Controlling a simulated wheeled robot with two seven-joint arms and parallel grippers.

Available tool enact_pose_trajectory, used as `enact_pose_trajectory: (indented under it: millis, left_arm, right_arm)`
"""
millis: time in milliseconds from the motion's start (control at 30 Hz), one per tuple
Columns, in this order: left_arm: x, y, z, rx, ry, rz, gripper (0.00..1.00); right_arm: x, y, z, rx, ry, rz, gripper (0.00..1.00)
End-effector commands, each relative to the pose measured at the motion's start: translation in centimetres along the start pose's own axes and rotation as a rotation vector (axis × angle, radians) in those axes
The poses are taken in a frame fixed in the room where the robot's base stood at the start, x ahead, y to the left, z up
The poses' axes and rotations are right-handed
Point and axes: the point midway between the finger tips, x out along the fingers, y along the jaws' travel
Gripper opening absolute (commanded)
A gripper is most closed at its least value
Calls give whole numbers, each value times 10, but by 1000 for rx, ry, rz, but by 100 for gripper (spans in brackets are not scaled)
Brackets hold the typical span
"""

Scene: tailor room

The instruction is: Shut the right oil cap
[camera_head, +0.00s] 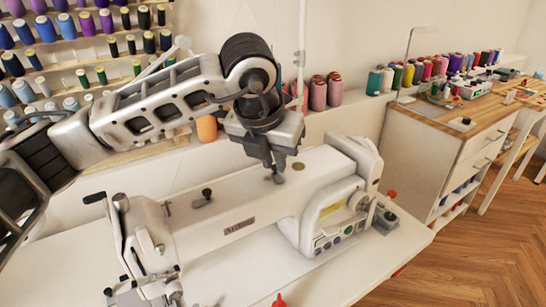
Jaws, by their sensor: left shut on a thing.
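The white sewing machine (250,219) stands on a white table. My left gripper (277,177) reaches down from above onto the right half of the machine's top. Its fingers are shut on a small part there, which I take to be the right oil cap; the fingers hide most of it. A small brownish round piece (298,166) shows just right of the fingertips. I cannot tell whether the cap is seated. A black knob (206,193) stands on the machine's top further left. My right gripper is not in view.
Thread spools (335,90) stand on a ledge behind the machine. A rack of spools (80,55) is at the left back. A wooden-topped cabinet (450,125) is at the right. Red pieces (279,300) show near the table's front.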

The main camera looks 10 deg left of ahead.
Motion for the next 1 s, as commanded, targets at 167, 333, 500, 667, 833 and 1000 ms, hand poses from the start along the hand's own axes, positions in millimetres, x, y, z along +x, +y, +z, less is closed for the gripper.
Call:
enact_pose_trajectory:
  millis: [167, 333, 500, 667, 833, 1000]
  left_arm:
    - [1, 1, 0, 45, -1, -21, 0]
    - [2, 2, 0, 138, -3, -60, 0]
    - [2, 4, 0, 274, -3, -116, 0]
    - [1, 5, 1, 413, -3, -175, 0]
    - [0, 6, 2, 562, -2, -237, 0]
    - [0, 8, 4, 711, -2, -299, 0]
  right_arm:
    - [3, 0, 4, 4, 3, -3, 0]
    - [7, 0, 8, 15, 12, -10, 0]
    - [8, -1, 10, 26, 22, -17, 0]
    - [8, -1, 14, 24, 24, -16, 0]
    - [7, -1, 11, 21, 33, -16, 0]
    - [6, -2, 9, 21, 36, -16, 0]
